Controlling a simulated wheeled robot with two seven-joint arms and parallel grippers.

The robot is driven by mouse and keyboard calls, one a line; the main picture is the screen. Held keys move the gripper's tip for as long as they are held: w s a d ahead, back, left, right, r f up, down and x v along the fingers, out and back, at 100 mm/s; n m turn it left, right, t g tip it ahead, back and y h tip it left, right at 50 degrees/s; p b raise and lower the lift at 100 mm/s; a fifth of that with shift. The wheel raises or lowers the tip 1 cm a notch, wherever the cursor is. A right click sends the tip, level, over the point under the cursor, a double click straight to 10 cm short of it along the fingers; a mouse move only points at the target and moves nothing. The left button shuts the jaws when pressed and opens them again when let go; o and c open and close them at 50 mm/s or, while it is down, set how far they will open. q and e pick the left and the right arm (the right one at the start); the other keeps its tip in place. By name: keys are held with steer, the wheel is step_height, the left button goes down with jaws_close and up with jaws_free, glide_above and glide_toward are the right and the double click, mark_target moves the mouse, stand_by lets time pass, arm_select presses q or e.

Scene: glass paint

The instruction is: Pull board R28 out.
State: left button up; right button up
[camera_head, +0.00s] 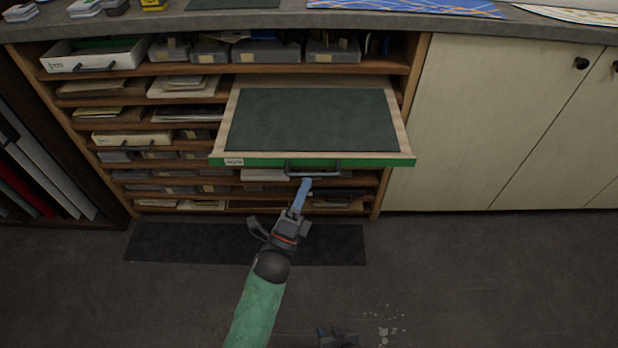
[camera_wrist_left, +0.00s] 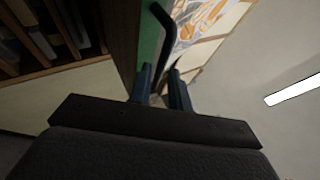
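The board (camera_head: 312,120) is a pale wooden tray with a dark green sheet on it and a green front edge. It sticks out of the rack, level. A label on the front's left end is too small to read surely. A dark bar handle (camera_head: 325,174) is on its front; it also shows in the left wrist view (camera_wrist_left: 167,24). My left gripper (camera_head: 304,184) is at this handle, with the bar between its two fingers (camera_wrist_left: 160,76), apparently closed on it. My right gripper (camera_head: 332,334) is low at the bottom edge, away from the rack, mostly cut off.
The wooden rack (camera_head: 86,120) holds several trays, boxes and papers. A counter (camera_head: 250,20) runs above it. Pale cupboard doors (camera_head: 500,120) are shut at the right. A dark mat (camera_head: 180,243) lies before the rack; the floor around is mostly clear.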

arm_select(q)
steer(key=shift+v, duration=1.95)
